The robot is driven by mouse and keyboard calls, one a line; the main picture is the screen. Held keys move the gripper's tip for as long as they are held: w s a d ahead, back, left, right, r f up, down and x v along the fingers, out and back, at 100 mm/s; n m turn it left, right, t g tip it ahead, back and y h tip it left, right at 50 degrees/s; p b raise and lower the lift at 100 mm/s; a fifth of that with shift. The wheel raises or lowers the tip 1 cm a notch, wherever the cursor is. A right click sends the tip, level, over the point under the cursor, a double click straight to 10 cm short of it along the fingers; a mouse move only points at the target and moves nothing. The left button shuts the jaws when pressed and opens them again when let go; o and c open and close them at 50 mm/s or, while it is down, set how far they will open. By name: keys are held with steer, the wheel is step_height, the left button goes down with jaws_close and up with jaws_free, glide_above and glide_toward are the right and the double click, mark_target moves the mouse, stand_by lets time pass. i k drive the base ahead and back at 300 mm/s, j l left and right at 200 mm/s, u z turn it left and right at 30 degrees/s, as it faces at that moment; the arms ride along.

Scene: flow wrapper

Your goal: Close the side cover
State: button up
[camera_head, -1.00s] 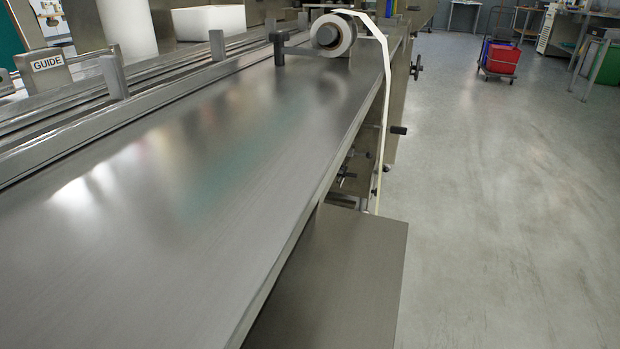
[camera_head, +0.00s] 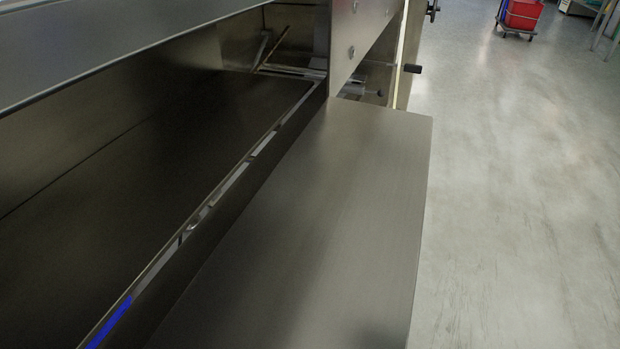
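The side cover (camera_head: 330,210) shows in the head view as a broad, flat grey metal panel. It stands open, folded outward from the machine's side over the floor. Its near end runs out of the bottom of the picture. Left of it, the machine's side compartment (camera_head: 140,150) is open and its dark interior shows. A narrow frame edge (camera_head: 225,190) with slots runs between the compartment and the cover. My gripper is not in view.
The machine's top deck (camera_head: 110,40) overhangs the compartment at upper left. A black knob (camera_head: 413,69) sticks out past the cover's far end. A blue strip (camera_head: 110,322) lies along the frame edge. The floor (camera_head: 510,200) at right is clear, with a red bin (camera_head: 523,14) on a cart far off.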

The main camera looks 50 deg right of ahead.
mark_target(324, 254)
steer(key=k, duration=1.5)
